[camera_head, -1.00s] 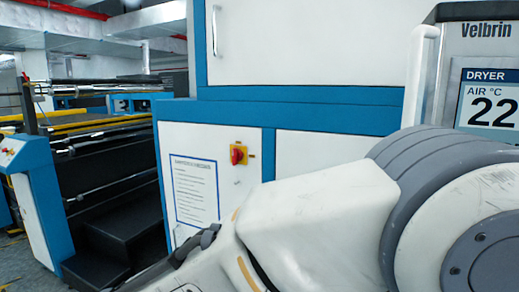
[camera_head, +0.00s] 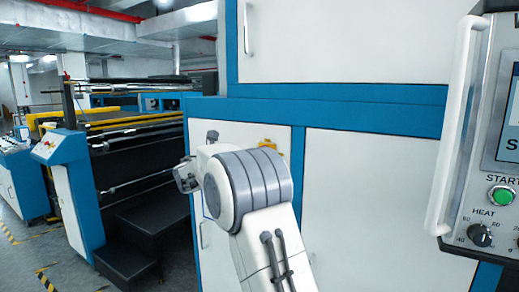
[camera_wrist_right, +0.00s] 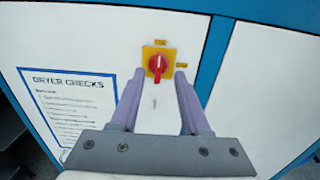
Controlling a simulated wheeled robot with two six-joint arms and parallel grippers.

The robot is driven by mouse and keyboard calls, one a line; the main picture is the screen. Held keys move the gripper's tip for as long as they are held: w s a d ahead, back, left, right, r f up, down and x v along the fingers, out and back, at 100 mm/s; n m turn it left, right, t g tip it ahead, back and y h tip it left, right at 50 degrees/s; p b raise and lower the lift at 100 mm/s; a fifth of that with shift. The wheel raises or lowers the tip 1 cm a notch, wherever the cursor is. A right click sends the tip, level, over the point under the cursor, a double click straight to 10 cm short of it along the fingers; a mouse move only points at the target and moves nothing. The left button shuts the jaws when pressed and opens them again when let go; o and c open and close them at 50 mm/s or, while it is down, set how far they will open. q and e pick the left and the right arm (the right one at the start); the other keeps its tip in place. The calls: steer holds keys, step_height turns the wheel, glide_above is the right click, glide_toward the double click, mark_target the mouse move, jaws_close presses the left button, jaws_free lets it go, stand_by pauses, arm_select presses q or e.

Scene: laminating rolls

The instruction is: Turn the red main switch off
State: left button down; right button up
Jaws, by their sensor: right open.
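The red main switch (camera_wrist_right: 157,64) is a rotary knob on a yellow plate (camera_wrist_right: 150,53) on a white cabinet panel. Its grip stands about upright in the right wrist view. My right gripper (camera_wrist_right: 160,76) is open, its two purple-grey fingers pointing at the plate. The knob shows between and just beyond the fingertips; I cannot tell whether they touch it. In the head view, only the upper edge of the yellow plate (camera_head: 268,144) shows; my right arm hides the knob. My left gripper is not in view.
A "DRYER CHECKS" sheet (camera_wrist_right: 75,108) is left of the switch. At the right, a dryer control panel (camera_head: 490,200) with a white handle (camera_head: 455,130) and a green start button (camera_head: 502,196) juts out. Dark steps (camera_head: 150,215) and rollers stand at the left.

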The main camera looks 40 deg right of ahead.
steer(key=p+x, duration=0.4)
steer(key=x, duration=0.5)
steer(key=shift+d, duration=0.25)
steer(key=shift+w, duration=0.1)
jaws_close()
